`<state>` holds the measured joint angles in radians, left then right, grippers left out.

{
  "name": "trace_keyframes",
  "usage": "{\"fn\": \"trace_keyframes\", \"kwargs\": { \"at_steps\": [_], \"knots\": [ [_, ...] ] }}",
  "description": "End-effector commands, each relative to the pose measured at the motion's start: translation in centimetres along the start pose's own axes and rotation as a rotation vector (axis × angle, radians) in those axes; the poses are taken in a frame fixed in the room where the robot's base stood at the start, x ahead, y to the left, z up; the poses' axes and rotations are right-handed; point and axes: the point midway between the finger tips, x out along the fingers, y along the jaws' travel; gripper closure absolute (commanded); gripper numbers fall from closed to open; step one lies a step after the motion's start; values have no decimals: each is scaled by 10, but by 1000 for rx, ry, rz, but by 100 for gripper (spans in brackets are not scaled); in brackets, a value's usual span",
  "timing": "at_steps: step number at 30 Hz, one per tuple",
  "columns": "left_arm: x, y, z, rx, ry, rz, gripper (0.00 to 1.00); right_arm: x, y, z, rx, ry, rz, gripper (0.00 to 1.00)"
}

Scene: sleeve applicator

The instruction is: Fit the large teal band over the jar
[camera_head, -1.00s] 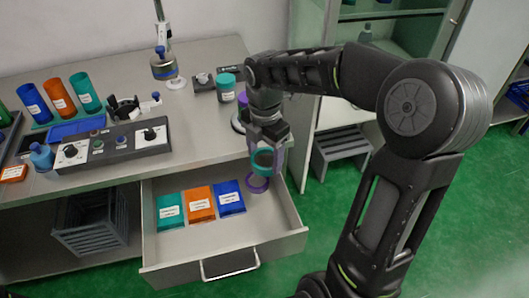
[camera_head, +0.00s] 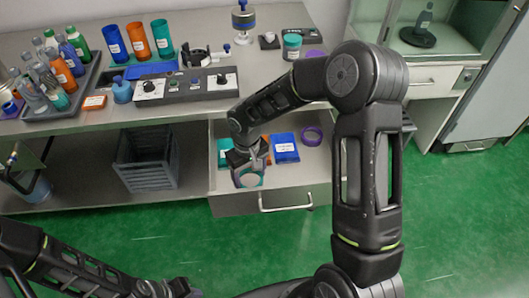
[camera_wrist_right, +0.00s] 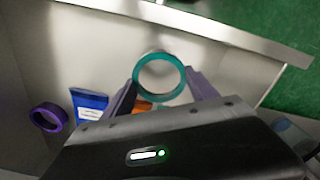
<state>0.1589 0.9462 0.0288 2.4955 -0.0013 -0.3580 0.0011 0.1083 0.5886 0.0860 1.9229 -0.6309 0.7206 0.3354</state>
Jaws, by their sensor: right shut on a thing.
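My right gripper (camera_head: 249,176) is shut on a large teal band (camera_wrist_right: 161,98), pinched between the two fingertips in the right wrist view. The band's ring opening faces the wrist camera. In the head view it is partly hidden by the fingers, above the front left part of the open drawer (camera_head: 290,197). A small jar with a teal lid and a white label (camera_head: 291,47) stands upright on the bench toward the back right, well away from the band. My left arm shows at the bottom left; its gripper does not show clearly.
The drawer holds a blue packet (camera_head: 285,148), a teal packet (camera_head: 223,148) and a purple ring (camera_head: 312,136). A control box (camera_head: 185,88) stands on the bench.

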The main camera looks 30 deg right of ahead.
Motion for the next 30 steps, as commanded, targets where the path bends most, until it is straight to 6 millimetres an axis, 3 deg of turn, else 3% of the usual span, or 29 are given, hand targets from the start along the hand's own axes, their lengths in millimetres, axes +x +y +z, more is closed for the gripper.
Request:
{"fn": "trace_keyframes", "kwargs": {
  "at_steps": [6,19,23,30],
  "knots": [
    [0,1,0,1,0,1,80,13,-10,-1,124,-1,-2,69],
    [-4,2,0,1,0,0,80,6,-10,-2,128,0,-1,69],
    [-14,5,0,-1,-2,-2,80,-12,-9,-6,128,3,3,69],
    [-49,16,2,-5,-9,-9,80,-81,-4,-19,133,6,15,69]
  ]
}}
